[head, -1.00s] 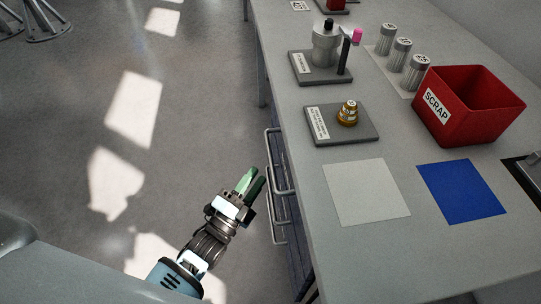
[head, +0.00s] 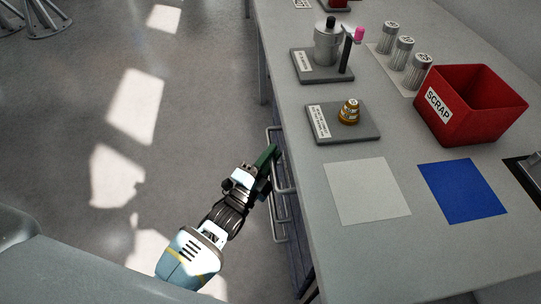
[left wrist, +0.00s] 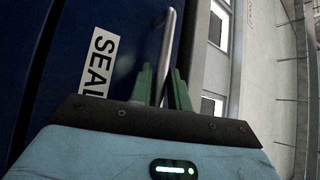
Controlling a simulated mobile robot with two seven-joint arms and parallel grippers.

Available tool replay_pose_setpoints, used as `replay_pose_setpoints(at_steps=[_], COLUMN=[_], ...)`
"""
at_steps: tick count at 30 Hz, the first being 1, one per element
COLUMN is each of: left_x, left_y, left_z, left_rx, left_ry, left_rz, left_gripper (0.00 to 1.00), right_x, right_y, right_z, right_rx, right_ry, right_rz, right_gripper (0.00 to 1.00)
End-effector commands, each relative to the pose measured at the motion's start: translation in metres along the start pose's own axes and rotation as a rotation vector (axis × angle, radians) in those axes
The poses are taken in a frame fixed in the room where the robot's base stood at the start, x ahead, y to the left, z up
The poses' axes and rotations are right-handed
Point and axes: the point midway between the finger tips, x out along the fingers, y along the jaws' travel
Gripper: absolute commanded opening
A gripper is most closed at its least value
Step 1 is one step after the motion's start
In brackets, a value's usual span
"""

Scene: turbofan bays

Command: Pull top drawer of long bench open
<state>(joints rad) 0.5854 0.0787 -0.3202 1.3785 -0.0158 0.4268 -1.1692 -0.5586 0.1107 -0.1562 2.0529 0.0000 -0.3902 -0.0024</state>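The long bench (head: 300,170) has its drawers on its left side in the head view. The top drawer's silver bar handle (head: 278,172) stands out from the dark blue front, and the drawer looks closed. My left gripper (head: 268,157) is at this handle, with its green fingers overlapping it. In the left wrist view the handle bar (left wrist: 170,35) passes between the two green fingers (left wrist: 162,88). Whether they press on it I cannot tell. A white label reading "SEAL" (left wrist: 99,62) is on the blue front, partly cut off. My right gripper is not in view.
Another handle (head: 279,235) is lower on the bench side. On the bench top are a grey plate with a brass part (head: 348,112), a red SCRAP bin (head: 470,105), a white mat (head: 366,192) and a blue mat (head: 462,190). Open floor (head: 60,130) lies to the left.

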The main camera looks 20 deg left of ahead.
Motion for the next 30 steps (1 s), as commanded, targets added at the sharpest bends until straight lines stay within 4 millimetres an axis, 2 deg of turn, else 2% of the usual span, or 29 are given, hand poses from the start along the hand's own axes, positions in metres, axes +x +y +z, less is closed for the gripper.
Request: replay_pose_setpoints(at_steps=[1, 4, 17, 23, 30], left_x=[0.0, 0.0, -0.004, -0.021, -0.06], left_y=[0.0, 0.0, -0.002, -0.013, -0.035], left_z=[0.0, 0.0, 0.004, 0.021, 0.06], left_rx=[0.0, 0.0, 0.002, 0.005, 0.007], left_ry=[0.0, 0.0, 0.0, 0.0, -0.001], left_rz=[0.0, 0.0, 0.001, 0.002, 0.004], left_gripper=[0.11, 0.0, 0.0, 0.0, 0.0], right_x=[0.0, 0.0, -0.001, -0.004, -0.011], right_y=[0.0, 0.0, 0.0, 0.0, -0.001], right_z=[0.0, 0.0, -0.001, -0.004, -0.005], right_rx=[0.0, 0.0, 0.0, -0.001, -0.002], right_ry=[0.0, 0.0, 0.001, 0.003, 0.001], right_rz=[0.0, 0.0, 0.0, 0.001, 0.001], right_gripper=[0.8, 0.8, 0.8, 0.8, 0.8])
